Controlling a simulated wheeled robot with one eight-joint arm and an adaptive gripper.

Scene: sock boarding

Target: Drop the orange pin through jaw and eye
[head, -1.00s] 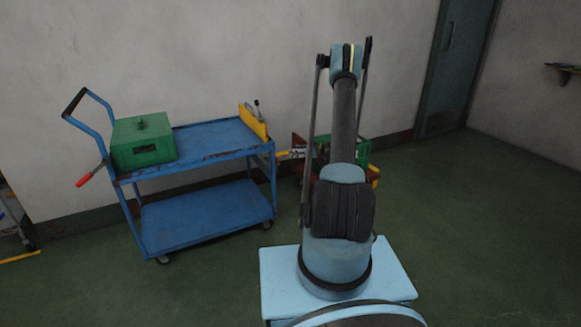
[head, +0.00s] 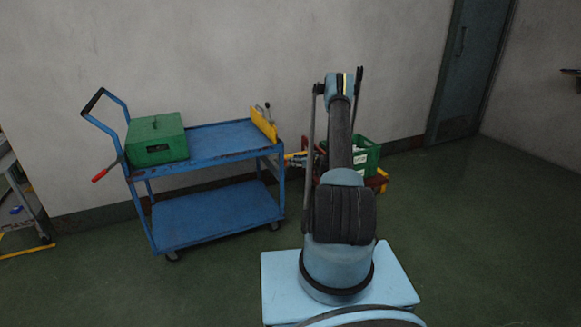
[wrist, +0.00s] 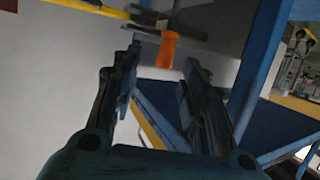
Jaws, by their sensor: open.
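An orange piece (wrist: 168,49), which looks like the pin, shows in the wrist view just beyond the fingertips, hanging below a dark fitting (wrist: 178,24). My gripper (wrist: 161,62) is open, with its two dark fingers apart and a gap between them. The orange piece lines up with this gap; I cannot tell its distance. In the head view my arm hides the gripper and the pin. I cannot make out the jaw and eye clearly; a red and yellow part (head: 297,158) shows left of my arm, near the trolley's right end.
A blue two-shelf trolley (head: 215,208) stands left of my arm, with a green box (head: 157,140) and a yellow plate (head: 264,123) on top. A green crate (head: 367,153) sits behind my arm. In the wrist view a blue post (wrist: 258,70) stands right of the fingers. Floor at right is clear.

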